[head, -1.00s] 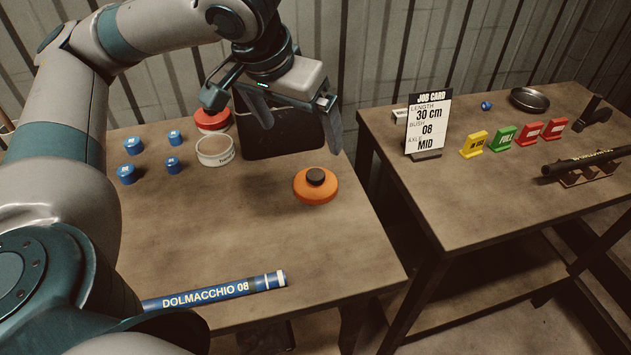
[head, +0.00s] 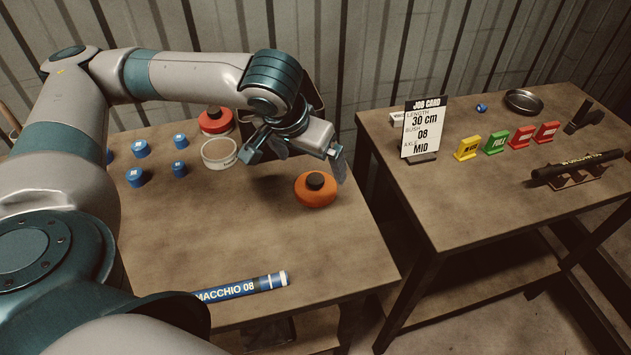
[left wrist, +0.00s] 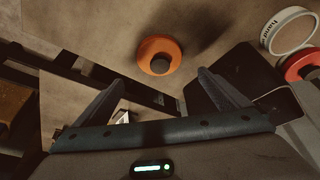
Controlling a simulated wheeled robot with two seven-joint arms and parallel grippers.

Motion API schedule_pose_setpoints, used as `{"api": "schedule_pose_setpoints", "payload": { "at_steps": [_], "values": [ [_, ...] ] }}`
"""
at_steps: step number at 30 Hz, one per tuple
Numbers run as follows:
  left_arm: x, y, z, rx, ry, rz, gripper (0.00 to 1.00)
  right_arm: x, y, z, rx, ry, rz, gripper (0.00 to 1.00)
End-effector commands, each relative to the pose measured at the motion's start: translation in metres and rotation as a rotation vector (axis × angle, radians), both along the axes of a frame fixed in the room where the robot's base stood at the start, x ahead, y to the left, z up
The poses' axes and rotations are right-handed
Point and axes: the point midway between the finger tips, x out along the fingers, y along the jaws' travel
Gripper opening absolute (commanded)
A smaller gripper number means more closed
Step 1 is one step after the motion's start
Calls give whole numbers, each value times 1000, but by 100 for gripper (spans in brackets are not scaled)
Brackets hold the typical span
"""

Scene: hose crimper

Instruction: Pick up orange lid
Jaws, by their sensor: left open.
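The orange lid (head: 316,192), a round disc with a dark knob on top, lies flat on the left table near its right edge. It also shows in the left wrist view (left wrist: 159,55), ahead of and between my fingers. My left gripper (head: 308,165) is above the table, just behind the lid and higher than it. Its fingers are spread, empty and apart from the lid, as the left wrist view (left wrist: 160,92) shows. My right gripper is not in view.
A red lid (head: 216,122) and a white round container (head: 219,154) stand left of the gripper. Several blue caps (head: 136,177) and a blue tube (head: 240,288) lie on the left table. The right table (head: 480,205) holds a job card (head: 424,130) and coloured tags (head: 497,142).

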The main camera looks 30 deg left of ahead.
Motion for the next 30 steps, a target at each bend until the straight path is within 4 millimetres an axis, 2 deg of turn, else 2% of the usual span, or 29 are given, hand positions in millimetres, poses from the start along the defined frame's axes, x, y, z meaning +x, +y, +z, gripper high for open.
{"api": "schedule_pose_setpoints", "payload": {
  "at_steps": [1,6,20,25,30],
  "values": [
    [2,1,-8,2,3,1,96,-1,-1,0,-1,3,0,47],
    [10,1,-24,1,0,0,96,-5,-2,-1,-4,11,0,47],
    [11,1,-28,0,0,-1,96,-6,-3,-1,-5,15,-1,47],
    [13,2,-40,1,2,0,96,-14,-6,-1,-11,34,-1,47],
    [17,3,-59,2,3,1,96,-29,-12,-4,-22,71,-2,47]
  ]
}}
